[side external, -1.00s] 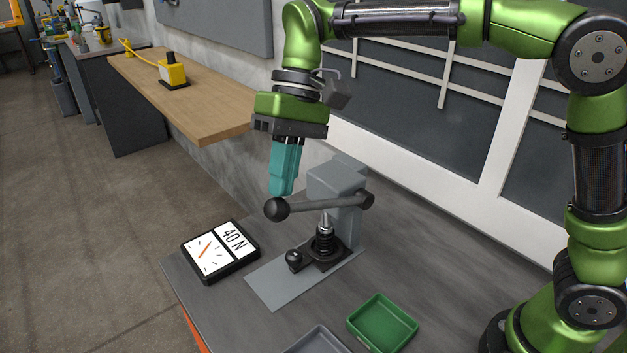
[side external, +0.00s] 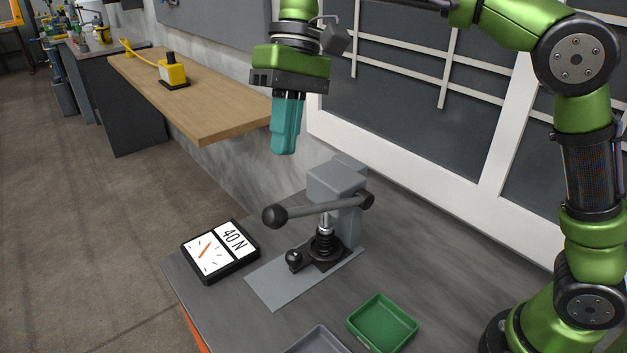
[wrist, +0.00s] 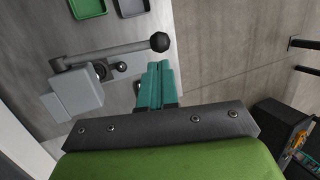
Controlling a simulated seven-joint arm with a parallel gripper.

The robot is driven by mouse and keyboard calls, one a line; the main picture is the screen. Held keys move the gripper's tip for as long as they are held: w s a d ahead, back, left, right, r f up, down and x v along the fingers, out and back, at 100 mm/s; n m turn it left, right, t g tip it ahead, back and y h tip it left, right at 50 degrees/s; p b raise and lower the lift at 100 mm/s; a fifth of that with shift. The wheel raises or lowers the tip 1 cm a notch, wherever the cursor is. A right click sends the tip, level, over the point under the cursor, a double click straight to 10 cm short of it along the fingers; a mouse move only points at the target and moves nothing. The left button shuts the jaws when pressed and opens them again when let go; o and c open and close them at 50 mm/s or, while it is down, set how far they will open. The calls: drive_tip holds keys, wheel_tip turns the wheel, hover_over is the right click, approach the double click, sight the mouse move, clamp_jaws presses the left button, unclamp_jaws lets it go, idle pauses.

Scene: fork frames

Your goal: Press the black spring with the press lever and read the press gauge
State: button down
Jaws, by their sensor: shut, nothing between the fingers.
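The grey press (side external: 338,184) stands on the table with its lever (side external: 322,208) reaching left to a black ball knob (side external: 275,216). The lever also shows in the wrist view (wrist: 108,53). The black spring (side external: 323,245) sits upright under the press's ram (side external: 325,223), on a dark base; they look to be touching or nearly so. The press gauge (side external: 220,250) lies to the left; it reads 40 N beside a dial with an orange needle. My gripper (side external: 284,152), with teal fingers, is shut and empty, above the knob and clear of it. Its fingers also show in the wrist view (wrist: 158,72).
A green tray (side external: 382,322) and a grey tray (side external: 318,341) lie at the front of the table. A small black knob (side external: 294,260) stands beside the spring. A wooden bench (side external: 200,100) with a yellow-and-black box (side external: 173,73) is behind left.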

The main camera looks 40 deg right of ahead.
drive_tip(key=v, duration=0.7)
drive_tip(key=d+f+t+h, duration=0.2)
drive_tip(key=d+f+t, duration=0.1)
drive_tip(key=d+f, duration=0.35)
drive_tip(key=s+d+f+m+t, duration=0.2)
drive_tip(key=s+d+f+t, duration=0.1)
drive_tip(key=s, duration=0.4)
drive_tip(key=s+d+f+m+t, duration=0.2)
drive_tip(key=s+d+f+t, duration=0.1)
drive_tip(key=s+d+f, duration=0.3)
drive_tip(key=shift+s+d, duration=0.45)
drive_tip(key=shift+s, duration=0.6)
